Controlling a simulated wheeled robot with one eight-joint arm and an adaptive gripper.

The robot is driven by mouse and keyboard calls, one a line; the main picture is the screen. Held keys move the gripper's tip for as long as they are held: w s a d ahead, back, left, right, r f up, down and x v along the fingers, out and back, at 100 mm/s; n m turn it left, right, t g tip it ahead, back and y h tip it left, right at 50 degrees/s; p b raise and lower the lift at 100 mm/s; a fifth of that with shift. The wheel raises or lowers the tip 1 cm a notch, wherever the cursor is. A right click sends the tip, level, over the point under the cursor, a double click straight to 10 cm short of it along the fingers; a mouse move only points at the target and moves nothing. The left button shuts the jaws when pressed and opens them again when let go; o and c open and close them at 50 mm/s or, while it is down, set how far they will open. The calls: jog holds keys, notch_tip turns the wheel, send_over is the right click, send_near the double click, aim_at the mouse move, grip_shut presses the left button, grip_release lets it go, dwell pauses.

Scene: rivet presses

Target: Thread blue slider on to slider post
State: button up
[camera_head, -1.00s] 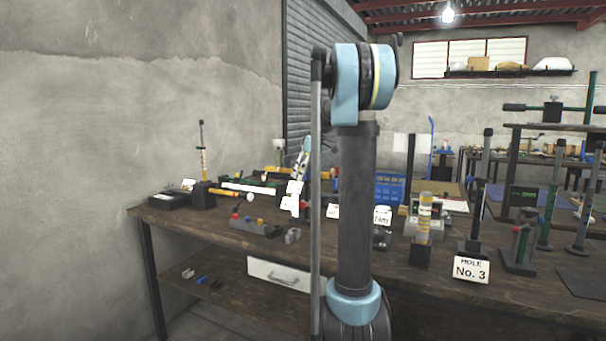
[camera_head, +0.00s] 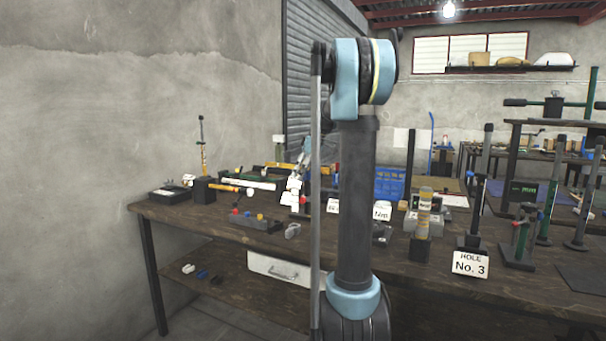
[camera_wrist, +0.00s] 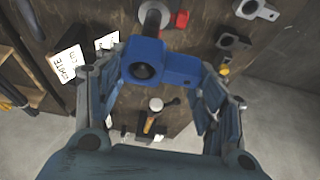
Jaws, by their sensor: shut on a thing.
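The blue slider (camera_wrist: 175,67) is in the wrist view, a blocky piece with a round end that has a dark hole. My gripper (camera_wrist: 163,74) is shut on it, with one finger at each side. A grey post-like cylinder (camera_wrist: 153,17) with a dark upper part stands just beyond the slider's round end. I cannot tell whether it is the slider post or whether the slider touches it. In the head view my arm's upright link hides much of the bench, and the held slider cannot be made out.
Grey clamp-like pieces (camera_wrist: 232,42) lie near the wrist view's upper right. A white card (camera_wrist: 67,64) stands at left. In the head view a bench (camera_head: 330,262) holds several stands, a "HOLE No. 3" card (camera_head: 470,263) and a blue crate (camera_head: 389,184). Small parts lie on the lower shelf (camera_head: 235,300).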

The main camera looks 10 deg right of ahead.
aim_at(304, 197)
jog(key=shift+f, duration=3.45)
jog(key=o, duration=0.9)
jog(key=shift+o, duration=0.3)
jog(key=v, duration=1.1)
jog(key=shift+s+d+r, duration=0.1)
jog(key=shift+d+r, duration=0.05)
jog(key=shift+r, duration=0.2)
jog(key=s+a+f+m+h, duration=0.1)
jog(key=s+f+m, duration=0.2)
jog(key=s+f, duration=0.55)
jog(key=s+a+f+m+h, duration=0.1)
jog(key=s+a+f+m, duration=0.15)
jog(key=s, duration=1.05)
jog(key=s+a+f+m+h, duration=0.1)
jog(key=s+f+m, duration=0.1)
jog(key=s+f, duration=0.6)
jog(key=s+d+f+m, duration=0.1)
jog(key=s+f+m, duration=0.2)
jog(key=s+f, duration=0.6)
jog(key=s, duration=0.3)
jog(key=shift+h, duration=0.3)
